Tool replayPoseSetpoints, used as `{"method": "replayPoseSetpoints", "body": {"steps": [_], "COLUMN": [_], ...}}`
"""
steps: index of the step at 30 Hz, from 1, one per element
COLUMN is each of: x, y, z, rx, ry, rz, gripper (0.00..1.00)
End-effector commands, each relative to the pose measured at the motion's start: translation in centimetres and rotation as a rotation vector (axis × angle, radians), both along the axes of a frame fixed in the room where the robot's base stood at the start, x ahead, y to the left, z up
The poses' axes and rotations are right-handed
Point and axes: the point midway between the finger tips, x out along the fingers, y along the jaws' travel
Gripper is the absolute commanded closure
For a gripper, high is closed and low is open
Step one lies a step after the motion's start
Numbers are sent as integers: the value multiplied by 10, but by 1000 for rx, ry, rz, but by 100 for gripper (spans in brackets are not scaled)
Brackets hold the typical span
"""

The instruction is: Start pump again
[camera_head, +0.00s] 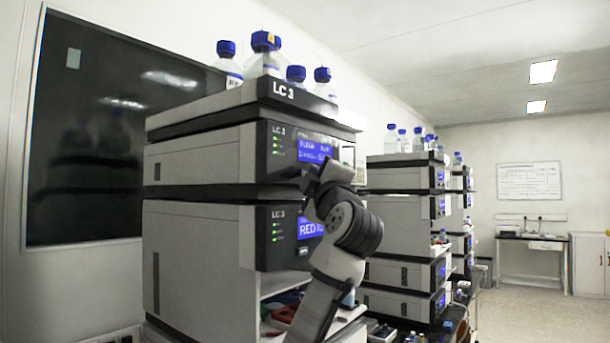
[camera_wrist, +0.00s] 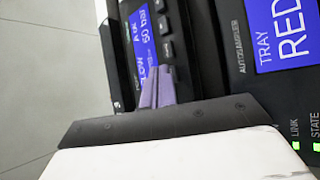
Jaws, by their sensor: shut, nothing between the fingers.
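The pump module (camera_head: 200,160) is the upper unit of the near LC 3 stack. Its blue display (camera_head: 316,148) is lit and shows flow text, and small green lights glow left of it. In the wrist view the pump display (camera_wrist: 143,28) reads a flow line and a bar value near 60, partly hidden. A column of dark keys (camera_wrist: 164,24) runs beside it. My gripper (camera_wrist: 158,80) is shut and empty, with its fingertips at the display and keys; I cannot tell if they touch. In the head view my gripper (camera_head: 313,170) is at the pump's front, partly hidden by my wrist.
The autosampler (camera_head: 195,250) with a blue "TRAY RED" display (camera_wrist: 275,35) sits below the pump. Blue-capped bottles (camera_head: 262,60) stand on top of the stack. More stacks (camera_head: 405,220) line the wall behind. Open floor (camera_head: 540,310) lies to the right.

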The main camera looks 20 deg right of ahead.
Motion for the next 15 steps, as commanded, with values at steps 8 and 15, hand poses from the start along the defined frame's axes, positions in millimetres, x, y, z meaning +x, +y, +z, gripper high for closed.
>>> {"method": "replayPoseSetpoints", "body": {"steps": [8,15], "x": [-5,-10], "y": [-3,-8], "z": [0,-1], "rx": [-1,-1], "ry": [-1,-2], "rz": [-1,-3], "gripper": [100,100]}}
